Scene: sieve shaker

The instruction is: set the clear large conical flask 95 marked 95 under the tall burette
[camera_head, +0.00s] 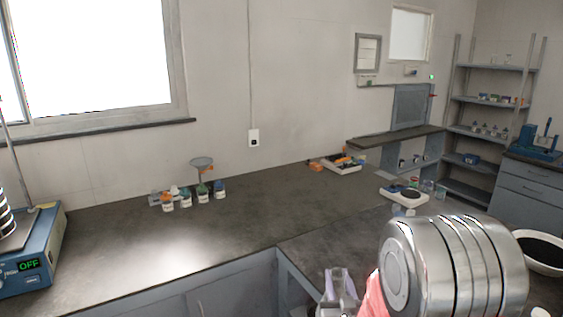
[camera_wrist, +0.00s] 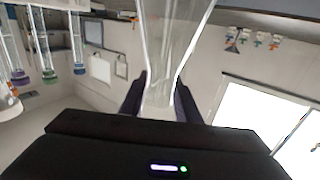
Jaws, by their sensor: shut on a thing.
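In the wrist view, which is upside down, my gripper (camera_wrist: 160,99) is shut on the neck of a clear conical flask (camera_wrist: 176,35). The two dark fingers lie on either side of the neck, and the flask's body widens away from it toward the top of the picture. No mark 95 is readable on the glass. The tall burette cannot be made out in either view. In the head view, I cannot clearly make out the flask or the fingers.
Several capped bottles (camera_head: 202,194) stand by the wall. A blue shaker (camera_head: 30,262) reads OFF at far left. A balance (camera_head: 404,193) and a tray (camera_head: 341,165) stand farther right. The bench's middle (camera_head: 150,236) is clear. A bowl (camera_head: 541,251) is at right; shelves (camera_head: 489,100) stand behind.

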